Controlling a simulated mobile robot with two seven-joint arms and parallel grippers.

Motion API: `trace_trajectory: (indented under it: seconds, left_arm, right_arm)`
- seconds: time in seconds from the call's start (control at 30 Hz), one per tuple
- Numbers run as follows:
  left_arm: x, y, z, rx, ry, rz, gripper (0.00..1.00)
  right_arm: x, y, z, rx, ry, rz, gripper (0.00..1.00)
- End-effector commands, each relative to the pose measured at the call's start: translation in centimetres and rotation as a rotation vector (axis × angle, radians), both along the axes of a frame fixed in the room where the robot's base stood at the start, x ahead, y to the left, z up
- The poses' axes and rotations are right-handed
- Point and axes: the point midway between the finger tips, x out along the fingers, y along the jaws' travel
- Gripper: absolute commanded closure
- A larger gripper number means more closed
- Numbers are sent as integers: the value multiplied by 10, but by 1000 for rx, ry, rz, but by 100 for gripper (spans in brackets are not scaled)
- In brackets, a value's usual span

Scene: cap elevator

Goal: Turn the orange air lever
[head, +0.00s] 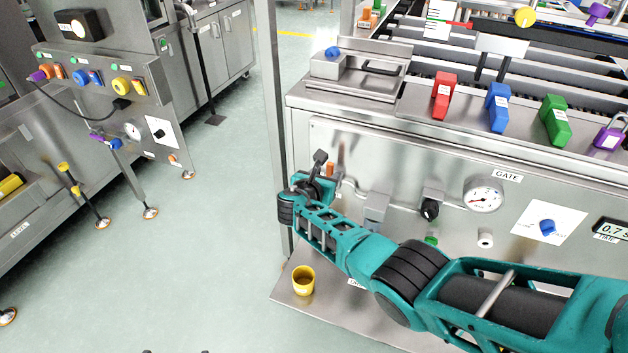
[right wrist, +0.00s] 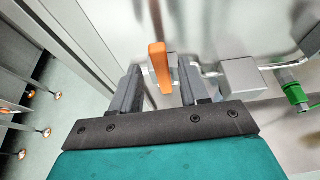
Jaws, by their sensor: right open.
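The orange air lever (right wrist: 160,67) stands upright near the front of the steel machine, at the centre of the right wrist view. In the head view only a small part of the orange lever (head: 331,170) shows beside my right gripper (head: 319,176). My right gripper, also in the right wrist view (right wrist: 159,80), is open, with one dark finger on each side of the lever. A small gap shows between the lever and each finger. My left gripper is not in view.
The machine front (head: 390,165) carries a black knob (head: 430,208), a gauge (head: 485,197) and a blue knob (head: 547,228). In the right wrist view a grey box (right wrist: 240,76) and a green fitting (right wrist: 296,94) sit right of the lever. A yellow cup (head: 303,280) stands below my arm.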

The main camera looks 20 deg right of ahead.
Motion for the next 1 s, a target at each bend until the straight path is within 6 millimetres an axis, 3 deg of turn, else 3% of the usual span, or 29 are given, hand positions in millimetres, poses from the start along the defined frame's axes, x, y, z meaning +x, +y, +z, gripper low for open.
trace_trajectory:
  seconds: [0.6,1.0]
  left_arm:
    - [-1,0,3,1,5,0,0]
    - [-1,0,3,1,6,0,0]
  right_arm:
    - [-58,43,27,1,2,0,55]
    - [-71,53,35,-2,2,-1,55]
